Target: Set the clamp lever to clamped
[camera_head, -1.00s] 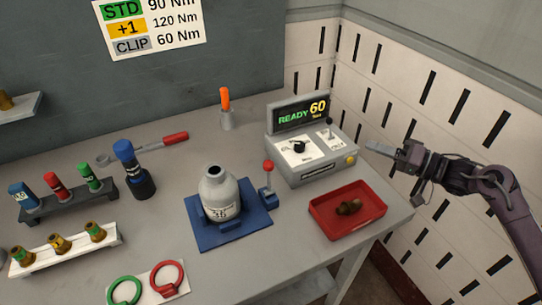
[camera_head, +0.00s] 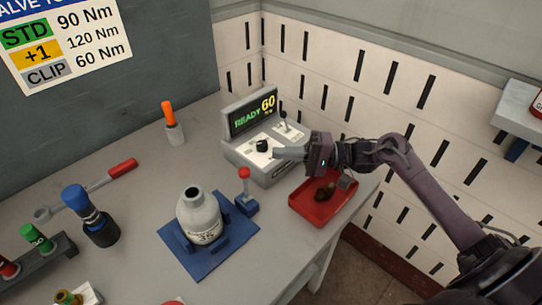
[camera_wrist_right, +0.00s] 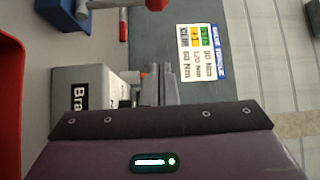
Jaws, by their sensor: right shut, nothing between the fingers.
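The clamp lever (camera_head: 244,187) has a red ball knob on a pale shaft and rises from a small blue base. It stands roughly upright at the right side of the blue fixture plate (camera_head: 179,249), beside the grey bottle (camera_head: 198,218) seated there. My right gripper (camera_head: 279,153) is shut and empty. In the head view it is right of and beyond the red knob, in front of the console, apart from the lever. Its closed fingers show in the right wrist view (camera_wrist_right: 160,85). My left gripper is not in view.
The grey console (camera_head: 262,160) with its lit READY 60 display is close behind my right gripper. A red tray (camera_head: 334,216) with brown pieces lies below my right wrist. A blue-capped tool (camera_head: 91,217) and a red-handled wrench (camera_head: 122,169) are at the left.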

